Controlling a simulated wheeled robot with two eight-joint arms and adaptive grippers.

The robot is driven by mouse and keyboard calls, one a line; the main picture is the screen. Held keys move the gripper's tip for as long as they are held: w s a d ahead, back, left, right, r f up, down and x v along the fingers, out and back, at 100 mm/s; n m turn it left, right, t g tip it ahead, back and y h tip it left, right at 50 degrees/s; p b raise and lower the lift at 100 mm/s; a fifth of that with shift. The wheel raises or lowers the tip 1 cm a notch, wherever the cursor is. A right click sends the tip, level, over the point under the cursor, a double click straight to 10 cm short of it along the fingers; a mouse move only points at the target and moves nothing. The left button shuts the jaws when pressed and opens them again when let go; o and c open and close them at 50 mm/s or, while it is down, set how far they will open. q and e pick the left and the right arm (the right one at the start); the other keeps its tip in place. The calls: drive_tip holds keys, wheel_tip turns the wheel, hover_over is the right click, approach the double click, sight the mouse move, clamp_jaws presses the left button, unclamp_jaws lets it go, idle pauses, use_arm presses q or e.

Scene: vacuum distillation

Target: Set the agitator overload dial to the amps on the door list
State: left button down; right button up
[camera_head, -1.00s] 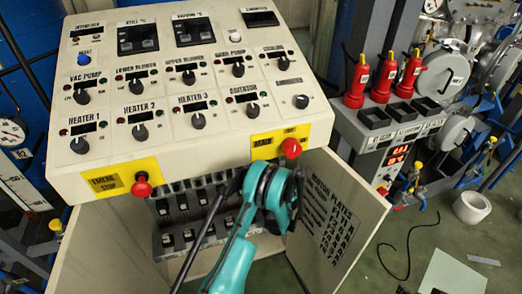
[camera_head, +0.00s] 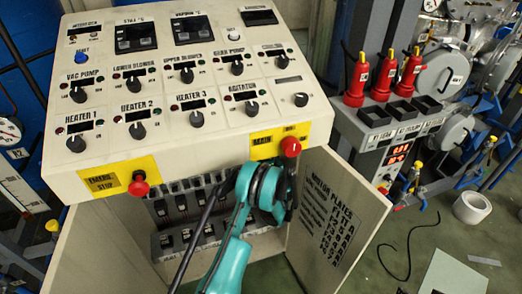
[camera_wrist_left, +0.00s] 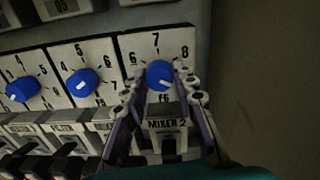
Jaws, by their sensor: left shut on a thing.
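In the left wrist view, my left gripper (camera_wrist_left: 158,82) is shut on a blue dial (camera_wrist_left: 158,72), one finger on each side. The dial's scale plate shows 6, 7 and 8, and the tag below it reads "MIXER 2" (camera_wrist_left: 167,123). A pale mark is on the dial's lower part; its exact setting is hard to tell. In the head view my left arm reaches into the open cabinet and its fingers are hidden. The open door (camera_head: 372,207) bears a list headed "MOTOR PLATES" (camera_head: 328,215), its rows too small to read. My right gripper is not in view.
Two more blue dials (camera_wrist_left: 82,82) (camera_wrist_left: 22,88) sit left of the held one, with dark switches below. Above the cabinet, a sloped panel (camera_head: 215,140) carries black knobs and red stop buttons (camera_head: 139,187) (camera_head: 290,147). The door stands close right of my arm.

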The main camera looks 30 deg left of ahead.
use_arm(q)
drive_tip(key=shift+n+h, duration=0.4)
drive_tip(key=shift+n, duration=11)
drive_tip(key=c, duration=1.2)
unclamp_jaws()
drive_tip(key=shift+s+r, duration=0.1)
